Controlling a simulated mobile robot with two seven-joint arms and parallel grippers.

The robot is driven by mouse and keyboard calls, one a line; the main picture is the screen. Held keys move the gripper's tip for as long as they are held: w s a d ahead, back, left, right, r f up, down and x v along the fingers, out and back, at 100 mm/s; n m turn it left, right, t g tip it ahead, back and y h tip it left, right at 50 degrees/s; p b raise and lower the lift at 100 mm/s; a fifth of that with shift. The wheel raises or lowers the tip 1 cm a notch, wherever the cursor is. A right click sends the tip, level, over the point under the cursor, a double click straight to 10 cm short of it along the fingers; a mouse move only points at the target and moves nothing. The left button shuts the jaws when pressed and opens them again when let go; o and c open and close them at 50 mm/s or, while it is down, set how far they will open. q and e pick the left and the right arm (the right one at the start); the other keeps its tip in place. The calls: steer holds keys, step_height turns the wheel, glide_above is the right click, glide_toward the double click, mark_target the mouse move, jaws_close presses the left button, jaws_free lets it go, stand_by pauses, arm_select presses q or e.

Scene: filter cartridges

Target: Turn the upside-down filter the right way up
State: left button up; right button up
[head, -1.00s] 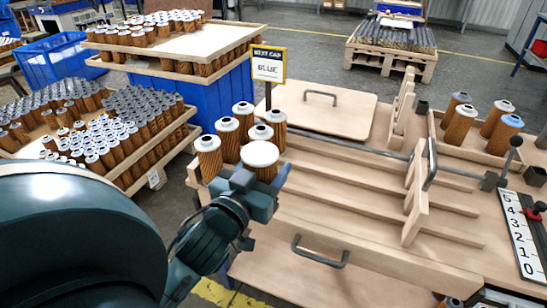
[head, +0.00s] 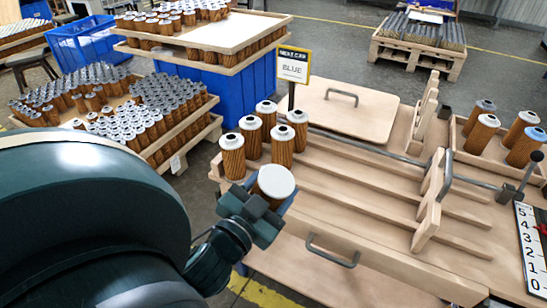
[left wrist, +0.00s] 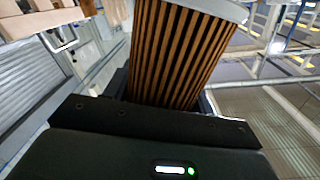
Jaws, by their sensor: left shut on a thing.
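My left gripper (head: 253,213) is shut on a brown pleated filter (head: 274,184), which shows a plain white cap on top with no hole and leans a little. The pleated side of this filter (left wrist: 180,52) fills the top middle of the left wrist view, rising from between the jaws. Several other filters (head: 268,120) stand upright on the left end of the wooden bench, just behind the held one. Their pale caps have a dark hole in the middle. My right gripper is in neither view.
Wooden rails (head: 350,196) run across the bench to the right of the filters. A wooden tray (head: 463,152) at right holds several filters with coloured caps. Racks of filters (head: 150,110) stand at left.

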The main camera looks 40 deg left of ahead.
arm_select(q)
steer(key=shift+r+m, duration=0.2)
steer(key=shift+m, duration=0.7)
steer(key=shift+f+m, duration=0.15)
steer(key=shift+m, duration=0.25)
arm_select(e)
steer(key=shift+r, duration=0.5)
arm_select(q)
steer(key=m+p, duration=0.1)
steer(key=m, duration=0.1)
steer(key=shift+m, duration=0.3)
steer(key=shift+m+p, duration=0.45)
steer(key=shift+m, duration=1.75)
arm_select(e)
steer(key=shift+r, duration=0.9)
